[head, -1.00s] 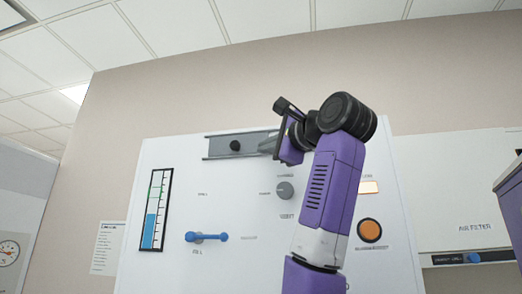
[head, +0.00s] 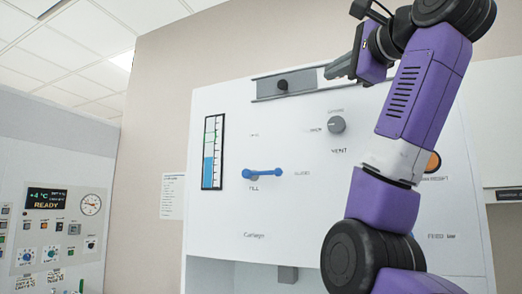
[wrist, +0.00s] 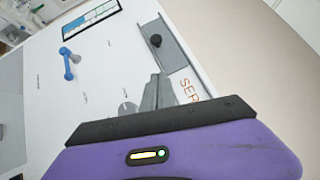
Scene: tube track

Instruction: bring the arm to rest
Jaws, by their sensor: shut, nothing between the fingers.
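My gripper (head: 342,67) is raised at the upper right in the head view, in front of the white panel (head: 222,240). Its grey fingers (wrist: 154,95) show in the wrist view, closed together and empty. Beyond them is the grey slide rail (wrist: 174,62) with a black knob (wrist: 155,41). In the head view the rail (head: 305,84) and knob (head: 282,85) lie left of the fingertips. I cannot tell whether the fingers touch the rail. My arm hides part of the panel's right side.
The panel carries a blue lever (head: 262,173), a level gauge (head: 213,152), a grey vent dial (head: 336,124) and an orange button (head: 433,162) partly behind my arm. A control console (head: 50,225) reading READY stands at the left. A paper notice (head: 172,196) hangs on the wall.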

